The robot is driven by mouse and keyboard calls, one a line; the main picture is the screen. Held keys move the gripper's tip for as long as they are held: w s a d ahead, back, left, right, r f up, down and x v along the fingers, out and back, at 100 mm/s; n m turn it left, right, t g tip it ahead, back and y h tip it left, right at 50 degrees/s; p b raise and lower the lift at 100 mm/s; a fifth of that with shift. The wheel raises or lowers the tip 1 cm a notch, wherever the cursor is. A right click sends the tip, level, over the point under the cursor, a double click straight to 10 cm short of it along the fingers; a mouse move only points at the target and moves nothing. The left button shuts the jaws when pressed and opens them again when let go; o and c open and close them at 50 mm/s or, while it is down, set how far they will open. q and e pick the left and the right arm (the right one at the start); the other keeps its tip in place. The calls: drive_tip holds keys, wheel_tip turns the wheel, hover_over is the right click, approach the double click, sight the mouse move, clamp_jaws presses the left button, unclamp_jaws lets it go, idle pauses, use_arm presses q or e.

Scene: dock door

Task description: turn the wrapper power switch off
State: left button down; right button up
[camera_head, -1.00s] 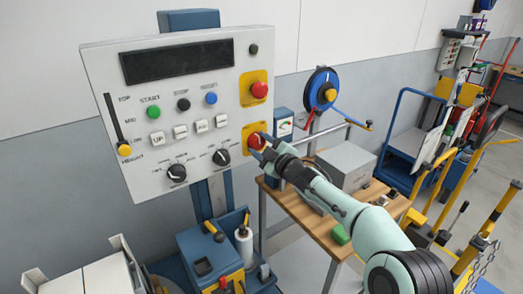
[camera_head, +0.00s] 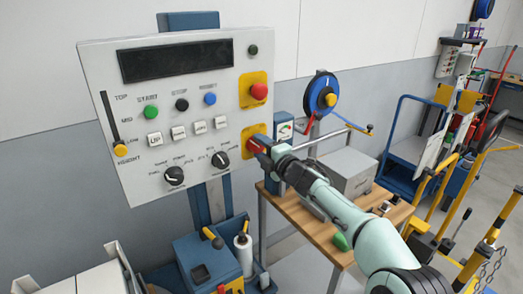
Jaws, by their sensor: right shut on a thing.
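The wrapper control panel (camera_head: 185,190) is a light grey box on a blue post. The power switch (camera_head: 253,145) is a red knob on a yellow plate at the panel's lower right. My right gripper (camera_head: 262,148) reaches it from the right and is shut on it. The dark fingers hide part of the red knob, so its exact turn is hard to read. My left gripper is not in view.
A red button (camera_head: 259,91) on another yellow plate sits just above the switch. A black selector knob (camera_head: 220,159) is close to its left. A wooden table (camera_head: 316,229) with a grey box (camera_head: 347,173) stands below my right arm.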

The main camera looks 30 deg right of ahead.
idle(0.4)
drive_tip(key=o, duration=1)
drive_tip(key=shift+o, duration=0.2)
drive_tip(key=shift+s+d+b, duration=0.1)
drive_tip(key=shift+s+b, duration=0.2)
drive_tip(key=shift+s, duration=0.25)
drive_tip(key=s+b, duration=0.2)
drive_tip(key=s, duration=1)
drive_tip(key=shift+d, duration=0.45)
drive_tip(key=shift+s, duration=0.1)
